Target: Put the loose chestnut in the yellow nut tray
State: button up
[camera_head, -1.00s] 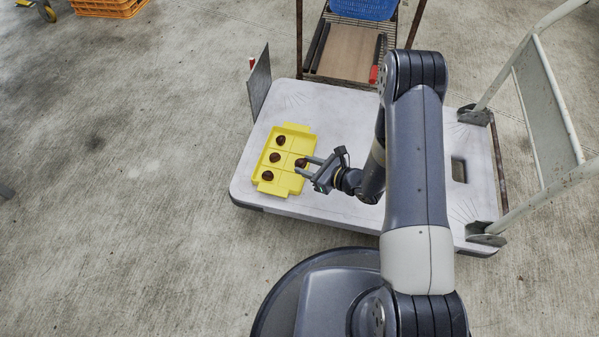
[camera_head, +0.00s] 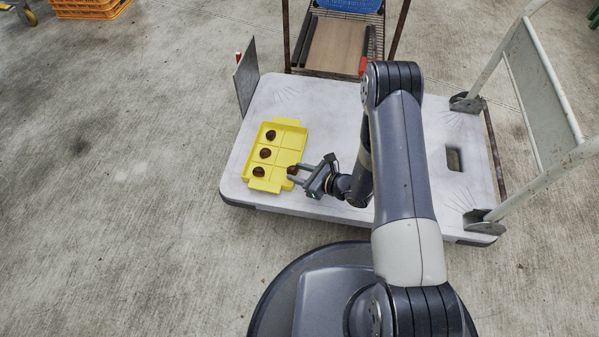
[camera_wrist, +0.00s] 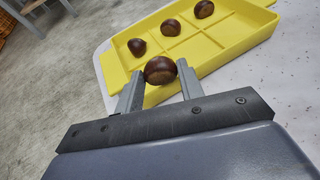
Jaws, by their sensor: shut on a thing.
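The loose chestnut (camera_head: 292,170) is brown and held between the tips of my gripper (camera_head: 296,174), which is shut on it. In the wrist view the chestnut (camera_wrist: 160,68) sits between both fingertips (camera_wrist: 161,82), at the near edge of the yellow nut tray (camera_wrist: 224,55). The yellow tray (camera_head: 285,158) has two columns of compartments. Three other chestnuts lie in its far column, on the left in the head view. The near column looks empty. The held chestnut overlaps the tray's near right edge in the head view; its height above the tray is unclear.
The tray rests on a pale platform cart (camera_head: 330,115) with a grey upright handle frame (camera_head: 541,95) at right. A thin grey panel (camera_head: 246,80) stands at its back left corner. A wire rack (camera_head: 338,45) stands behind. Bare cart surface surrounds the tray.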

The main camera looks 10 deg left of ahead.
jog(key=shift+f, duration=0.35)
jog(key=o, duration=1)
jog(key=shift+r, duration=0.1)
jog(key=shift+o, duration=0.2)
jog(key=shift+r+p, duration=0.75)
jog(key=shift+r, duration=0.05)
jog(key=p+v, duration=0.3)
jog(key=v, duration=0.8)
jog(key=shift+s+d, duration=0.25)
jog(key=shift+d, duration=0.15)
jog(key=shift+f, duration=0.1)
